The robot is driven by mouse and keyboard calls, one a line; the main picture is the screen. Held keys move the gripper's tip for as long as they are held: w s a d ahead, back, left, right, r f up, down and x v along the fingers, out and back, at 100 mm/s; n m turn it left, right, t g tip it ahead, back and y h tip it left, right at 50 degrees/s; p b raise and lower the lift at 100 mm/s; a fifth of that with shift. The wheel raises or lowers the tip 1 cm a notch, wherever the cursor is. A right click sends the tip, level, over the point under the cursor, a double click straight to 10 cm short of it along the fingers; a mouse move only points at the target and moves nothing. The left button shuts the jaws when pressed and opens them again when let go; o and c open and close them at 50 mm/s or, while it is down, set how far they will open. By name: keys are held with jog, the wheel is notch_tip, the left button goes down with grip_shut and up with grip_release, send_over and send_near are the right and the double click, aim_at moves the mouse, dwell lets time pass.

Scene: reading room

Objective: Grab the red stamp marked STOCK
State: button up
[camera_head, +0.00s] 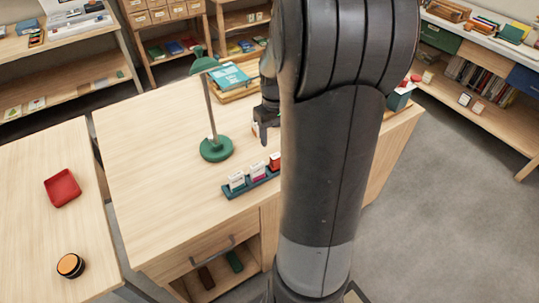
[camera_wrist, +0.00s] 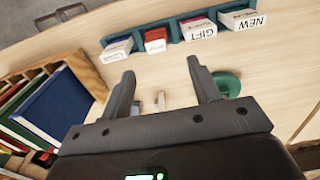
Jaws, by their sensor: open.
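A red stamp (camera_wrist: 155,40) sits in a teal rack (camera_wrist: 174,32) at the top of the wrist view; I cannot read its marking. It also shows in the head view (camera_head: 275,161), partly hidden by my arm. In the head view the rack (camera_head: 250,187) lies near the desk's front edge. My gripper (camera_wrist: 160,72) is open and empty, its fingers apart from the stamps. In the head view my gripper (camera_head: 265,138) hangs over the desk, behind the rack.
A green desk lamp (camera_head: 216,148) stands left of my gripper. A wooden box of books (camera_wrist: 55,105) shows at left in the wrist view. A red tray (camera_head: 62,188) and a round black-and-orange item (camera_head: 70,265) lie on the left table. The desk's left part is clear.

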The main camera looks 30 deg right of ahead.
aim_at(276, 155)
notch_tip(276, 155, down, 6)
jog(key=shift+r, duration=0.25)
jog(key=shift+w+d+f, duration=0.1)
jog(key=shift+d+f, duration=0.1)
jog(key=shift+f, duration=1.1)
jog(key=shift+w+d+f, duration=0.1)
jog(key=shift+d+f, duration=0.1)
jog(key=shift+f, duration=1.1)
jog(key=c, duration=1.1)
